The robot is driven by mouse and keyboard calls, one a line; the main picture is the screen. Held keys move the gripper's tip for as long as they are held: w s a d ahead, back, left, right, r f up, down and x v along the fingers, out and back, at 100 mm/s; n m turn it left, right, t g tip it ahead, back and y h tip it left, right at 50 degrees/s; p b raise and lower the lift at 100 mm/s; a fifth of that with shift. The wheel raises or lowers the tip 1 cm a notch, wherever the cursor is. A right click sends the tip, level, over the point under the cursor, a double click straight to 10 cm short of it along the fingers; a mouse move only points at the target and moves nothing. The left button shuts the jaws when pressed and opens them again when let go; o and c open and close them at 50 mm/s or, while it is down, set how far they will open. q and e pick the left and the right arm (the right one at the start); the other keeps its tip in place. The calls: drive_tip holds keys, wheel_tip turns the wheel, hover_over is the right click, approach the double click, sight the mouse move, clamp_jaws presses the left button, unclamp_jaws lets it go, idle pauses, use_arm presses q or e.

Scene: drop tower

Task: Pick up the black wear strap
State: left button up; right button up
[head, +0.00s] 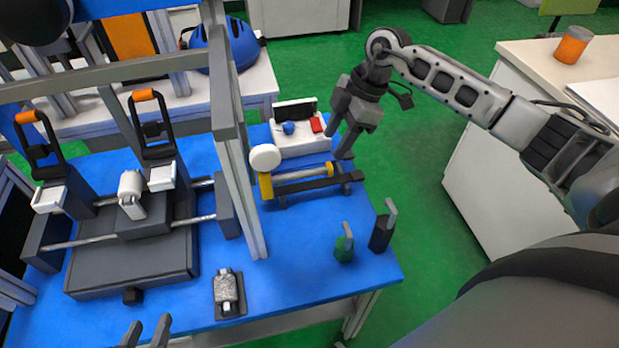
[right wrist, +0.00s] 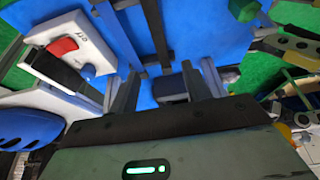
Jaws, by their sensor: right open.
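A long, thin black strip (head: 312,186) lies across a low stand at the right part of the blue table; I take it to be the black wear strap, though I cannot be sure. A dark bar (right wrist: 156,32) in the right wrist view appears to be the same strip. My right gripper (head: 340,138) is open and empty, above and behind the strip's right end, fingers pointing down. A dark block (right wrist: 171,86) shows between its fingers in the right wrist view, apart from them as far as I can tell. My left gripper (head: 146,332) is open at the bottom edge.
A white control box (head: 300,137) with red and blue buttons stands behind the strip. A yellow-ended metal rod (head: 298,174) lies beside it. Green (head: 344,245) and black (head: 381,232) upright pieces stand at front right. A grey tower post (head: 236,150) rises to the left.

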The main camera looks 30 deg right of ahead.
approach(306, 185)
drive_tip(key=shift+s+d+f+b, duration=0.15)
drive_tip(key=shift+f+b, duration=0.15)
drive_tip(key=shift+f, duration=0.65)
drive_tip(key=shift+w+a+b+x, duration=0.1)
drive_tip(key=shift+a+b+x, duration=0.1)
drive_tip(key=shift+x, duration=1.25)
drive_tip(key=shift+w+a+b+x, duration=0.15)
drive_tip(key=shift+a+x, duration=0.1)
drive_tip(key=shift+x, duration=1.25)
drive_tip(key=shift+r, duration=0.25)
clamp_jaws()
